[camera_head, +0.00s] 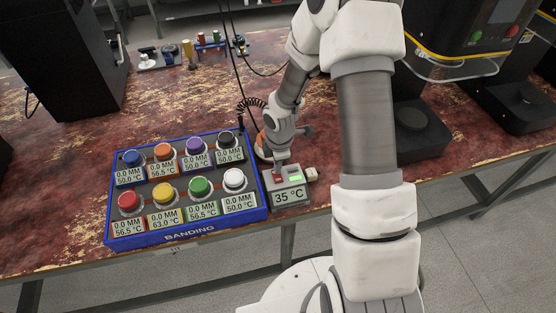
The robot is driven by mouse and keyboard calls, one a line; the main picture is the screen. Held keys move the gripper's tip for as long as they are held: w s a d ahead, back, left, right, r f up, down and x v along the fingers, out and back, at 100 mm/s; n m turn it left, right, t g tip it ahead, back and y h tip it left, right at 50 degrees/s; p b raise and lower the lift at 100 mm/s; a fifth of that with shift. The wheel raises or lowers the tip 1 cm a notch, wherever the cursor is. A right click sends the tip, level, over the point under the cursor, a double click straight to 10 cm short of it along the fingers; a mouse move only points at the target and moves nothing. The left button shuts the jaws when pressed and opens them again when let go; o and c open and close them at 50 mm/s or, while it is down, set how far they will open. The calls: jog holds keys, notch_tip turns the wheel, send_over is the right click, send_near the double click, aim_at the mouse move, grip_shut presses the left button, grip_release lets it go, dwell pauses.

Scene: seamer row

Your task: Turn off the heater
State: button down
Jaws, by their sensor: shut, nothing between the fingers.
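A small grey box (288,198) stands just right of the blue banding tray, near the table's front edge. It seems to be the heater. Its label reads 35 °C, and it has a lit green patch (296,178) and a red switch (277,177) on top. My gripper (279,164) points down over the red switch, shut and empty. I cannot tell whether the fingertips touch the switch. The switch's position is too small to read.
The blue tray (187,235) holds several coloured knobs with labels. An orange round item (262,143) sits partly hidden behind my gripper. Black machines (72,65) stand at the left and right. Small tools lie at the back. Open tabletop (190,105) lies behind the tray.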

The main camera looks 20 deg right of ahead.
jog(key=shift+f, duration=0.25)
jog(key=shift+w+f, duration=0.15)
jog(key=shift+f, duration=0.05)
jog(key=shift+s, duration=0.25)
jog(key=shift+s+r, duration=0.1)
jog(key=shift+s, duration=0.55)
jog(key=shift+r, duration=0.15)
jog(key=shift+r+p, duration=0.35)
jog(key=shift+r, duration=0.2)
notch_tip(320, 180, up, 13)
jog(key=s+p, duration=0.1)
jog(key=p, duration=0.3)
jog(key=shift+s+f, duration=0.2)
jog(key=shift+s, duration=0.15)
